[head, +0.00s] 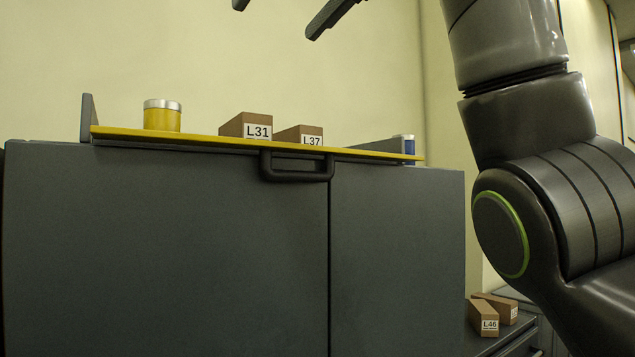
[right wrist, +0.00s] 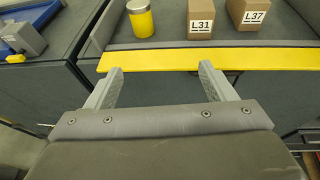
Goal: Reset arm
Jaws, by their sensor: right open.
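My right gripper (right wrist: 161,82) is open and empty in the right wrist view, its two fingers apart above the yellow front edge of the turret plate. In the head view only the tips of its fingers (head: 290,12) show at the top edge, above the cabinet. My right arm fills the right side of the head view. The turret plate (head: 200,140) has a yellow edge and a dark handle (head: 297,167) on its front. My left gripper is not in view.
On the plate stand a yellow can (head: 162,117) and boxes L31 (head: 245,127) and L37 (head: 299,135). A blue can (head: 409,146) stands at the right end. The dark cabinet (head: 165,250) is below. More boxes, one labelled L46 (head: 483,318), lie at lower right.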

